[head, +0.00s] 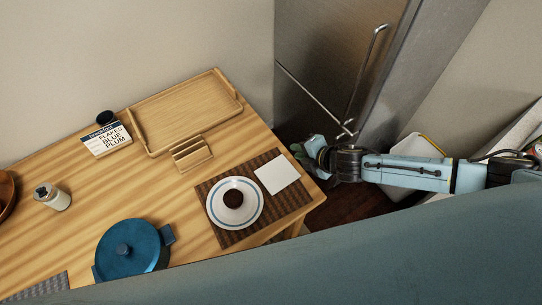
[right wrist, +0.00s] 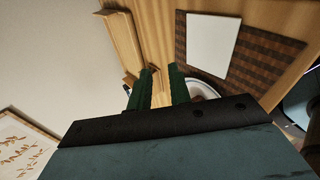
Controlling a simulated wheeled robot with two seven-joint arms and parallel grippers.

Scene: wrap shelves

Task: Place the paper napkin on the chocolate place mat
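The paper napkin (head: 277,172) is a white square lying flat on the right part of the chocolate place mat (head: 238,237), a dark brown woven mat at the table's right end. In the right wrist view the napkin (right wrist: 212,45) lies on the checked brown mat (right wrist: 262,55). My right gripper (head: 298,151) is just past the table's right edge, beside the mat and apart from the napkin. Its green fingers (right wrist: 161,75) show a gap with nothing held between them. My left gripper is out of view.
A white plate with a blue ring (head: 249,211) and a dark-filled bowl or cup sit on the mat, left of the napkin. A wooden napkin holder (head: 191,153), wooden tray (head: 187,108), blue pot (head: 132,250) and jar (head: 53,197) stand on the table. A metal fridge (head: 325,60) stands behind.

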